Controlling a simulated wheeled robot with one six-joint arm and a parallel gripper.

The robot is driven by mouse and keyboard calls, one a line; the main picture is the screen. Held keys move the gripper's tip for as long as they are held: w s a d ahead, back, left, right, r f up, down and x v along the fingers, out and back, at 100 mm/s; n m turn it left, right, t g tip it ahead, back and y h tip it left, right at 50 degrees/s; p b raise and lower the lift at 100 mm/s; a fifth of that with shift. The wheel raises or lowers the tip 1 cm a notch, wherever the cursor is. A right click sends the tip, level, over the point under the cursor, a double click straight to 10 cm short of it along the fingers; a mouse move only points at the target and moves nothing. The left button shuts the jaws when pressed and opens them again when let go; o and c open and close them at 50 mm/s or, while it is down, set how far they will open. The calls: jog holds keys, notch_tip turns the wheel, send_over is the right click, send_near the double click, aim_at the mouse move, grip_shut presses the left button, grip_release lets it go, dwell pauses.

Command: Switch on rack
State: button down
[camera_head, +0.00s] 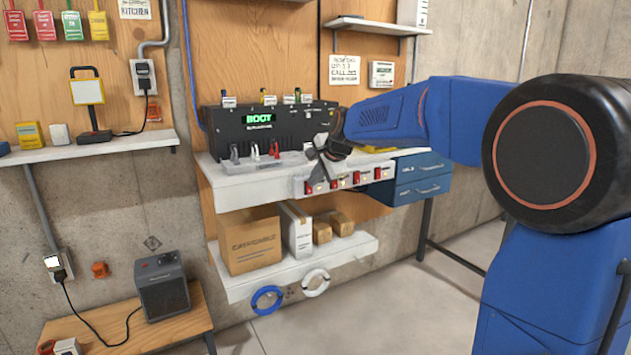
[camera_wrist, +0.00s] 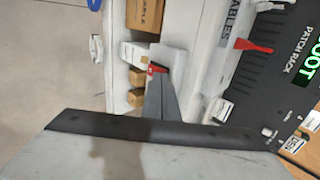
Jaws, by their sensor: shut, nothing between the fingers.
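The black patch rack (camera_head: 265,137) stands on the upper white shelf, its green display reading BOOT. It also shows at the right of the wrist view (camera_wrist: 290,75), turned sideways. A strip on the shelf's front edge carries several red switches; the leftmost red switch (camera_head: 308,187) and the rightmost (camera_head: 378,174) are visible. My gripper (camera_head: 319,165) is shut and empty, pointing down just above the strip's left part. In the wrist view, a red switch (camera_wrist: 155,69) shows close by the fingertips; I cannot tell whether they touch. My gripper hides part of the strip and rack front.
A clear tray (camera_head: 240,172) with grey and red connectors sits before the rack. Blue drawers (camera_head: 420,180) are right of the strip. Boxes, including a cardboard box (camera_head: 248,243), stand on the lower shelf. The floor at the right front is partly clear.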

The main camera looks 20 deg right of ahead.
jog(key=shift+r, duration=0.1)
jog(key=shift+r, duration=0.65)
